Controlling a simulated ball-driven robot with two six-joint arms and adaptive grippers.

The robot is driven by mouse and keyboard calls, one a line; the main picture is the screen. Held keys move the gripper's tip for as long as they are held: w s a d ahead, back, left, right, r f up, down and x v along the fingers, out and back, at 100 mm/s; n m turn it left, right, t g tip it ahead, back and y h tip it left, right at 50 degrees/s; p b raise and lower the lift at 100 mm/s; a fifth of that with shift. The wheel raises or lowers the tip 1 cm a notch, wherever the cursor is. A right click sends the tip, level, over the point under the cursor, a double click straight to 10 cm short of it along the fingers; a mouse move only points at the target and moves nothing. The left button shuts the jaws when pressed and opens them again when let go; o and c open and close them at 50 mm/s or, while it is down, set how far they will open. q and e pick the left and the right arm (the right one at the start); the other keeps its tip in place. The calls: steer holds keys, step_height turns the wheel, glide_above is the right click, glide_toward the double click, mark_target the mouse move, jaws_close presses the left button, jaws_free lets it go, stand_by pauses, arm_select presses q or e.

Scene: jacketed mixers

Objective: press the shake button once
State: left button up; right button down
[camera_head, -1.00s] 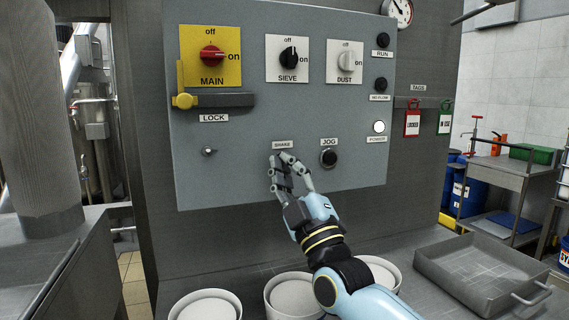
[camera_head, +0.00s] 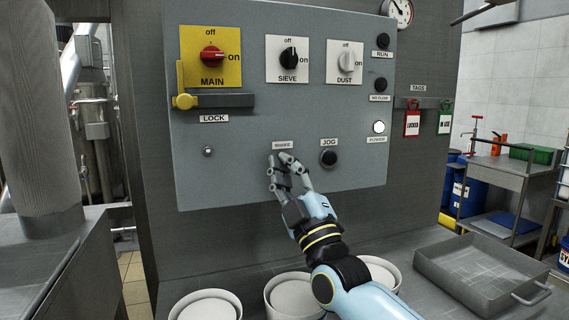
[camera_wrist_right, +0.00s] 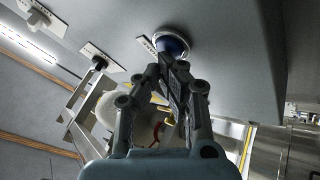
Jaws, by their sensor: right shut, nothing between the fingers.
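The SHAKE label (camera_head: 282,145) is on the lower middle of the grey control panel (camera_head: 240,185). My right gripper (camera_head: 283,160) is shut and empty, its fingertips just below that label. The fingers hide the shake button in the head view. In the right wrist view a dark blue round button with a pale ring (camera_wrist_right: 171,43) sits on the panel at the tips of my right gripper (camera_wrist_right: 170,62). The fingertips overlap its lower edge; I cannot tell whether they touch it. My left gripper is not in view.
The JOG button (camera_head: 329,158) is close to the right of my fingers. A small switch (camera_head: 208,152) is to the left, under LOCK. The MAIN (camera_head: 212,56), SIEVE (camera_head: 288,57) and DUST (camera_head: 346,61) knobs are higher. White round containers and a metal tray (camera_head: 482,270) stand below.

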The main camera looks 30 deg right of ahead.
steer(key=shift+s+a+p, duration=0.15)
steer(key=shift+s+p, duration=0.3)
steer(key=shift+s, duration=0.35)
steer(key=s+p, duration=0.1)
steer(key=s, duration=0.1)
steer(key=s+a+p, duration=0.1)
steer(key=s, duration=0.1)
steer(key=shift+s+a, duration=0.1)
steer(key=shift+s, duration=0.3)
stand_by(0.6)
